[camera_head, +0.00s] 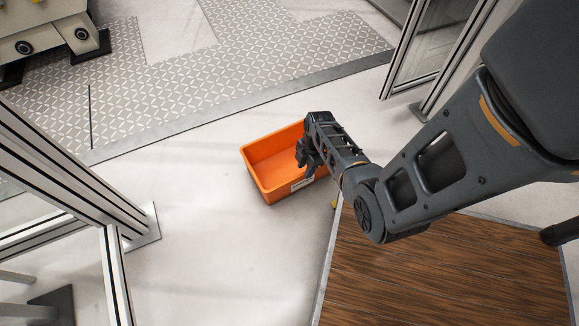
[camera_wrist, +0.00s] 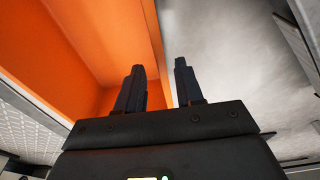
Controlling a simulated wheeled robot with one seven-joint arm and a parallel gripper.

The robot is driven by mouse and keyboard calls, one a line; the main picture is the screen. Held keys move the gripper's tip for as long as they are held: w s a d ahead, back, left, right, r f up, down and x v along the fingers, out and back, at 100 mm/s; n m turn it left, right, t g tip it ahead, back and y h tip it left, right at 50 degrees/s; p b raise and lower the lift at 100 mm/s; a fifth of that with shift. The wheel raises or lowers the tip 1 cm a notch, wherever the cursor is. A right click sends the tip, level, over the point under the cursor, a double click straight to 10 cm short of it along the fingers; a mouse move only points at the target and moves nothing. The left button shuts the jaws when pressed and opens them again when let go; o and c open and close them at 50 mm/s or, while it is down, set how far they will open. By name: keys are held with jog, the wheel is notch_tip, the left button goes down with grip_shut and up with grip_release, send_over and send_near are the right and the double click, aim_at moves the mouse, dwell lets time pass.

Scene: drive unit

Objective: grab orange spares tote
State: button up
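The orange spares tote (camera_head: 270,170) sits on the pale floor in the middle of the head view. It is open-topped, looks empty where I can see inside, and has a small white label on its near wall. My gripper (camera_head: 306,160) is at the tote's right side and hides part of it. In the wrist view the orange tote (camera_wrist: 95,40) fills the upper left. My gripper's fingers (camera_wrist: 158,85) are apart there, with the tote's wall edge showing between them. I cannot tell whether either finger touches the wall.
A brown wood-patterned surface (camera_head: 440,270) lies at the lower right, under my arm. Metal frame posts stand at the left (camera_head: 70,170) and upper right (camera_head: 455,70). A patterned floor plate (camera_head: 200,80) lies behind the tote. The floor left of the tote is clear.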

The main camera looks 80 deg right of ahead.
aim_at(302, 175)
jog(key=f+b, duration=0.1)
jog(key=f, duration=0.1)
jog(key=f+b, duration=0.1)
jog(key=w+f+b, duration=0.1)
jog(key=f, duration=0.1)
jog(key=shift+a+f+b, duration=0.3)
jog(key=shift+c, duration=0.5)
grip_shut()
dwell(0.6)
jog(key=shift+d+r, duration=0.1)
